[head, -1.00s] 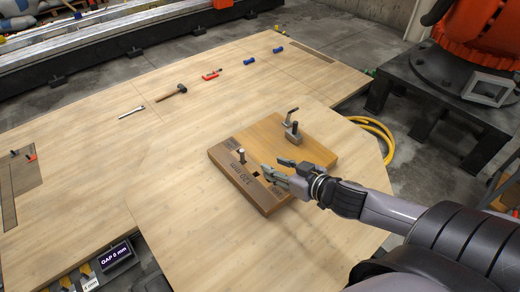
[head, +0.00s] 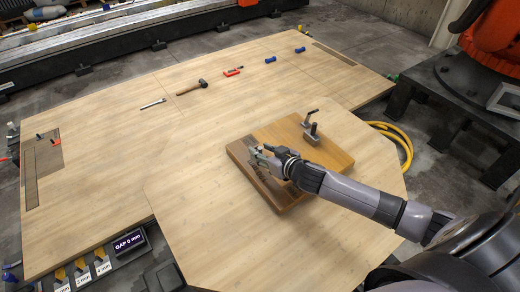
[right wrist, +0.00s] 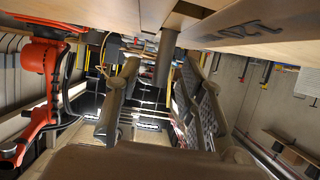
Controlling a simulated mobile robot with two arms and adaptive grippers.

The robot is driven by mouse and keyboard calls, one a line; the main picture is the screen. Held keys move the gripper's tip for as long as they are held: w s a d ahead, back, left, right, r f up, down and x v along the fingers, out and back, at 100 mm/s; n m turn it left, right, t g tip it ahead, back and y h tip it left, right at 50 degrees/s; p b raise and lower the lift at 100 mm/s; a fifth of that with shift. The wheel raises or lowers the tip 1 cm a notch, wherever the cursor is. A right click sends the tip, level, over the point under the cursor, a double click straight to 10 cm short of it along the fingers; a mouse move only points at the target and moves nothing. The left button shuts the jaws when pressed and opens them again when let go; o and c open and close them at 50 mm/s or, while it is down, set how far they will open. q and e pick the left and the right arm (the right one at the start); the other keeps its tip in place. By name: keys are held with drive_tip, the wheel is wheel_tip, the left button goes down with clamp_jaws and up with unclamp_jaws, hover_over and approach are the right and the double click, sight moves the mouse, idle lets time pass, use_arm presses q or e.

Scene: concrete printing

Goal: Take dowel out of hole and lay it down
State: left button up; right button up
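The wooden block (head: 330,158) with a darker printed strip lies on the table. My right gripper (head: 260,152) is low over its dark strip, and hides most of the dowel in the head view. In the right wrist view the grey dowel (right wrist: 164,60) stands out from the block's face (right wrist: 225,32), its lower end apparently in the block. The two fingers of the gripper (right wrist: 162,80) are on either side of it, with gaps visible on both sides. A dark recess shows in the block near it. My left gripper is not in view.
A metal clamp-like fitting (head: 311,132) stands on the block's far part. A hammer (head: 192,87), a wrench (head: 153,103), a red tool (head: 232,72) and blue pieces (head: 271,58) lie farther back. The tabletop left of the block (head: 190,175) is clear.

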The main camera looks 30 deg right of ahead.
drive_tip(key=shift+x, duration=0.8)
drive_tip(key=shift+a, duration=0.1)
clamp_jaws()
